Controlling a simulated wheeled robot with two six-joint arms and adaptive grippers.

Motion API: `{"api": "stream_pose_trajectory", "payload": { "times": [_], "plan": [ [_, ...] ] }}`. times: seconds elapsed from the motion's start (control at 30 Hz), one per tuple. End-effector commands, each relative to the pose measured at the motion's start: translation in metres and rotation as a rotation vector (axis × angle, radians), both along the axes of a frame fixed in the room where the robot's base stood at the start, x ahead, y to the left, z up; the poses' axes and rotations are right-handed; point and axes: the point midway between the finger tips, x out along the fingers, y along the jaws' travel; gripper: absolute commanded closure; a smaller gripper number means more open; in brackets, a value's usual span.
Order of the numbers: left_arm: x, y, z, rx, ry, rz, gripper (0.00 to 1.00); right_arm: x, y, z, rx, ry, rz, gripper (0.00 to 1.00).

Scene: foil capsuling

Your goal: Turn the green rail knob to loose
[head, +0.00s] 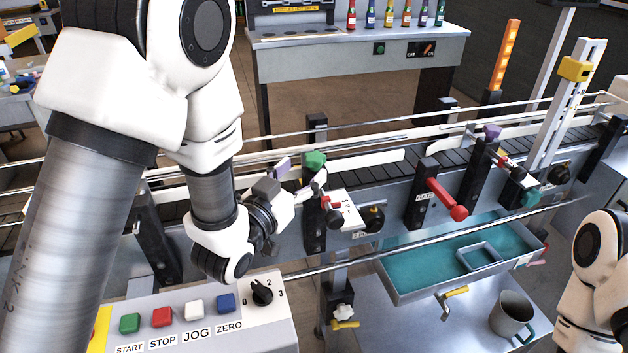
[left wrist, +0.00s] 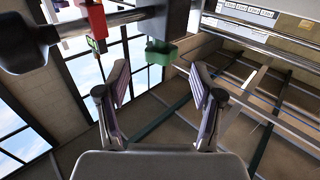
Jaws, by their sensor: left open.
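The green rail knob (head: 315,160) sits on top of a black rail post at the near side of the conveyor. In the left wrist view the green knob (left wrist: 160,52) shows beyond the fingertips, between their two lines. My left gripper (head: 298,174) is just left of the knob in the head view, partly hidden by its own wrist. The left wrist view shows its fingers (left wrist: 160,80) spread apart with nothing between them. I cannot tell whether a finger touches the knob. My right arm shows at the right edge, but its gripper is out of view.
A white scale plate (head: 343,210) and black knob (head: 373,218) lie right of the post. A red-tipped gate lever (head: 458,212), purple knob (head: 492,132) and teal knob (head: 530,197) are farther right. A button panel (head: 190,335) is below my left wrist. Metal rails run alongside.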

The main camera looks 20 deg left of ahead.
Motion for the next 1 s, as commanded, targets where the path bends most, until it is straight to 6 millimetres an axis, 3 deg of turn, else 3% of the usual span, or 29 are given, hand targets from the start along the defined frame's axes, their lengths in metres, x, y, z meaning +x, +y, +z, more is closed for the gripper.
{"api": "stream_pose_trajectory", "payload": {
  "times": [0.03,0.1,0.23,0.57,0.73,0.77,1.0],
  "plan": [
    [0.007,-0.002,-0.001,0.002,-0.005,0.0,0.34,0.0,0.0,-0.008,0.0,0.001,0.0,0.6],
    [0.024,-0.005,0.004,0.001,-0.002,-0.001,0.34,0.0,0.0,0.007,0.0,0.001,0.0,0.6],
    [0.044,-0.009,0.003,0.0,0.0,0.001,0.34,0.001,0.0,0.011,0.0,-0.001,0.0,0.6],
    [0.052,-0.01,0.0,0.0,0.001,0.001,0.34,0.0,0.0,0.011,0.0,0.0,0.0,0.6],
    [0.052,-0.01,0.0,0.0,0.001,0.001,0.9,0.0,0.0,0.011,0.0,0.0,0.0,0.6],
    [0.052,-0.01,0.0,0.0,0.001,0.001,0.94,0.0,0.0,0.011,0.0,0.0,0.0,0.6],
    [0.052,-0.009,-0.002,-0.005,0.002,-0.034,0.94,0.0,0.0,0.006,0.0,0.0,0.0,0.6]
  ]
}}
